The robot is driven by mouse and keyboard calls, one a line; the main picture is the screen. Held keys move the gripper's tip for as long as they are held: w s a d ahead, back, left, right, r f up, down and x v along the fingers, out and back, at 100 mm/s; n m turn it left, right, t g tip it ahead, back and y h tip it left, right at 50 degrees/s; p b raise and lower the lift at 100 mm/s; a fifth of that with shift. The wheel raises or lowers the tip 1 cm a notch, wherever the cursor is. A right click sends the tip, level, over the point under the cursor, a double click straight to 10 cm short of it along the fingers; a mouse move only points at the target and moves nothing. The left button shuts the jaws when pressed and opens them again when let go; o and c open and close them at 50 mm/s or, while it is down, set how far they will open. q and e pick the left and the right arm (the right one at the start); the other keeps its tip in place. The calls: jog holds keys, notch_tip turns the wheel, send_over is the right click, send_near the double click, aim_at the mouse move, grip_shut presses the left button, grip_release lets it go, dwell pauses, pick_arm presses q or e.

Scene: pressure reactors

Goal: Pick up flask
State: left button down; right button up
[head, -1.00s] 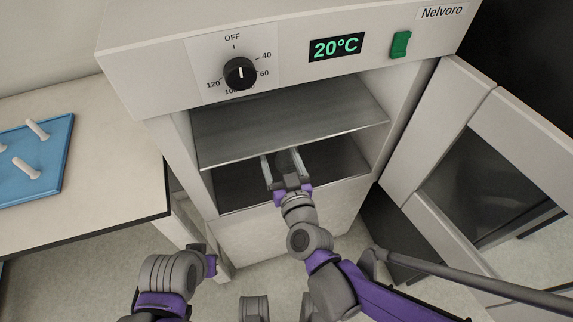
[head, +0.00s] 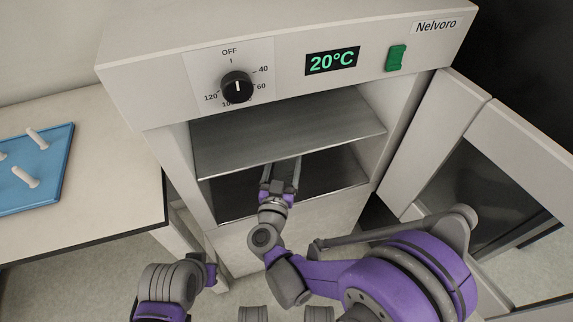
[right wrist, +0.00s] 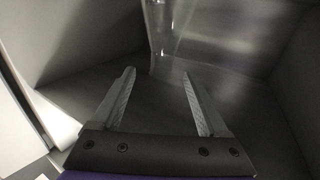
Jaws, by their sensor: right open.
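My right gripper (head: 284,172) reaches into the lower compartment of the open oven (head: 240,188), under the middle shelf (head: 290,128). In the right wrist view its two fingers (right wrist: 158,98) are apart, with nothing gripped between them. A faint, clear, glassy shape (right wrist: 162,35) stands beyond the fingertips there; it may be the flask, but its outline is too dim to be sure. No flask can be made out in the head view. My left gripper (head: 211,272) is low at the left, outside the oven, and its fingers are not clear.
The oven door (head: 450,150) hangs open at the right. The dial (head: 237,88) and the 20°C display (head: 332,61) are above the opening. A blue tray (head: 55,180) with white pieces lies on the left bench (head: 120,180). The oven's side walls are close to the gripper.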

jog(key=w, duration=0.4)
jog(key=shift+w+d+r, duration=0.1)
jog(key=shift+w+d, duration=0.2)
jog(key=shift+w, duration=0.05)
grip_shut()
